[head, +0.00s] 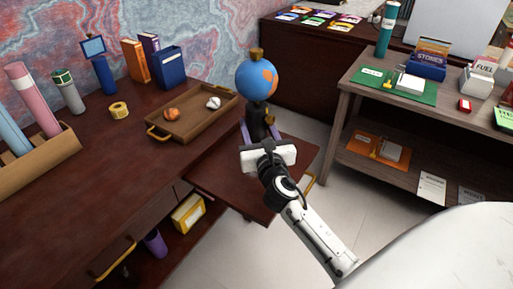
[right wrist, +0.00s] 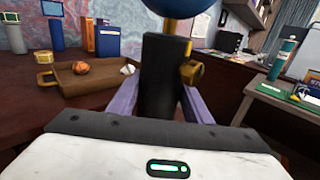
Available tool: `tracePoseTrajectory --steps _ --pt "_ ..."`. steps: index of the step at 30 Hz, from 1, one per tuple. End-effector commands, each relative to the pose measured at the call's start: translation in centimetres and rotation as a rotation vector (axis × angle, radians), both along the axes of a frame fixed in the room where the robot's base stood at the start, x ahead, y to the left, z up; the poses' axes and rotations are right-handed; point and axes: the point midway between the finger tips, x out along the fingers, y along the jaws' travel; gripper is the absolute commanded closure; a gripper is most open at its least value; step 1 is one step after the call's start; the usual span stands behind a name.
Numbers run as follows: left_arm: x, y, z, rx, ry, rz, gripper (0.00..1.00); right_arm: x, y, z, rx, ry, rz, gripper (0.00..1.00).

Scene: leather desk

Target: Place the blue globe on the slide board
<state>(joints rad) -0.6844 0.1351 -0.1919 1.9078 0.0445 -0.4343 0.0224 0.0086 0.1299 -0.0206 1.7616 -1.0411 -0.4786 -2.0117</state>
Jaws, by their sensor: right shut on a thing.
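The blue globe (head: 256,80), with orange land patches and a brass cap, is upright on a dark stand (head: 257,117). My right gripper (head: 259,130) is shut on that stand, its purple fingers on either side. In the right wrist view the dark stand (right wrist: 161,80) stands between the fingers, with the blue ball (right wrist: 172,6) cut off at the top. The slide board (head: 222,184) is a dark reddish wooden panel pulled out from the desk. My gripper and globe appear over or behind its far part; the exact height is unclear. My left gripper is not in view.
A wooden tray (head: 163,129) with an orange and a white object lies on the desk left of the globe. A yellow tape roll (head: 119,110) and several upright books and bottles stand farther left. A grey shelf table (head: 345,104) is at right. The board's near part looks bare.

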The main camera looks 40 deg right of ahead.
Motion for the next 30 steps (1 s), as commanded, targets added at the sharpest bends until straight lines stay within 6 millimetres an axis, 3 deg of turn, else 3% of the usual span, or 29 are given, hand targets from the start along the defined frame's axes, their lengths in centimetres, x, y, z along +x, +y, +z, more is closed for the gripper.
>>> tracePoseTrajectory --steps 13,24,25,27,30 --pt "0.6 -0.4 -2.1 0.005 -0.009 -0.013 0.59 0.0 0.0 -4.9 -0.001 -0.004 0.001 0.89" --pt "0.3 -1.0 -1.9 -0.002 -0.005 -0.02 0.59 0.0 0.0 -5.2 -0.002 -0.005 0.002 0.89" --pt "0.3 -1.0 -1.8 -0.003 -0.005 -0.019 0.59 0.0 0.0 -5.2 0.0 -0.001 0.001 0.5" --pt "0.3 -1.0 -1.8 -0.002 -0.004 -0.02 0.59 0.0 0.0 -5.2 0.0 -0.001 0.001 0.38" --pt "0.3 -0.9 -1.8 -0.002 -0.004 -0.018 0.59 0.0 0.0 -5.2 0.0 -0.001 0.001 0.36"
